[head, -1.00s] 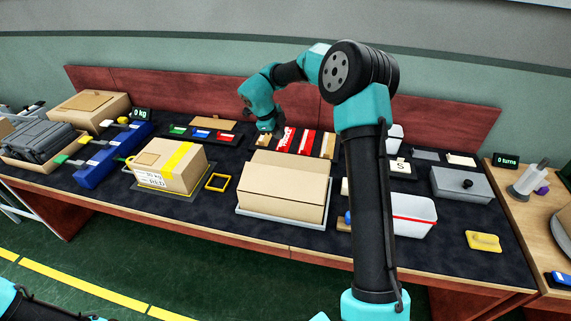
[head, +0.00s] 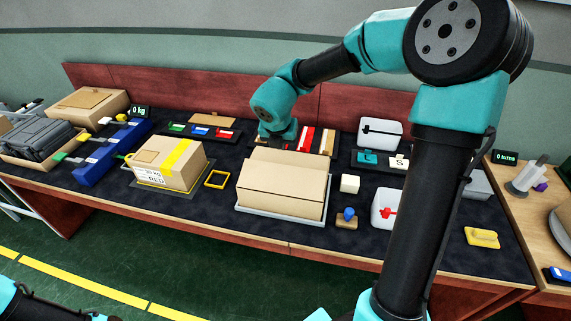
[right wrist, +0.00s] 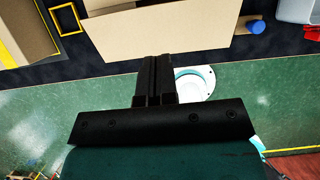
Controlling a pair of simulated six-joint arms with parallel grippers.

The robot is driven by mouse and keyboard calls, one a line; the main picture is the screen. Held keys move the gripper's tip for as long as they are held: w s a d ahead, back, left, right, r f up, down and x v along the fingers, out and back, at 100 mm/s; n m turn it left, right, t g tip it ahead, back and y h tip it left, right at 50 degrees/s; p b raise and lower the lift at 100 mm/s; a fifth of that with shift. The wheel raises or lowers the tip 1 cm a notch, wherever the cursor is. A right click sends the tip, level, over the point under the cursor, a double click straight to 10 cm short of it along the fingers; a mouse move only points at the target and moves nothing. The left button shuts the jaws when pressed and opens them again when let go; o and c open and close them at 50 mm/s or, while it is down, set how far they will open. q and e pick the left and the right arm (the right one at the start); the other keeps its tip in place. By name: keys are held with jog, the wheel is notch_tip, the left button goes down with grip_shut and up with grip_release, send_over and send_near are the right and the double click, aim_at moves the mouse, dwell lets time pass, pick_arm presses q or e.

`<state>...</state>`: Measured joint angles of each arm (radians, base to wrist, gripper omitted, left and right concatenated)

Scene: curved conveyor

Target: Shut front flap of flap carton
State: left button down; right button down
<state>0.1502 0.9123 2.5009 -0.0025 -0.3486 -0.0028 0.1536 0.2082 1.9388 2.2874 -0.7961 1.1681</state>
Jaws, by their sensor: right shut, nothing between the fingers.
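The flap carton (head: 282,202) is a tan box on a pale grey tray (head: 262,216) at the middle of the bench. Its front face and a tan panel above that face show in the head view. I cannot tell the state of each flap. In the right wrist view the carton (right wrist: 160,30) fills the top middle. My right gripper (right wrist: 157,58) is shut and empty, its fingertips overlapping the carton's lower edge there; contact cannot be told. In the head view its wrist appears just above the carton's far edge. My left gripper is out of view.
A taped box (head: 170,165) and yellow frame (head: 217,179) stand left of the carton. Red items (head: 306,139) lie behind. My right arm crosses the bench's right side.

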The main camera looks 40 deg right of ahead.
aim_at(286, 166)
jog(key=shift+s+a, duration=0.1)
jog(key=shift+s, duration=0.05)
jog(key=x, duration=1.2)
jog(key=shift+f, duration=0.25)
jog(key=shift+x, duration=0.8)
jog(key=shift+w+x, duration=0.15)
jog(key=shift+x, duration=0.55)
jog(key=shift+w+x, duration=0.15)
jog(key=shift+x, duration=0.55)
jog(key=shift+r, duration=0.2)
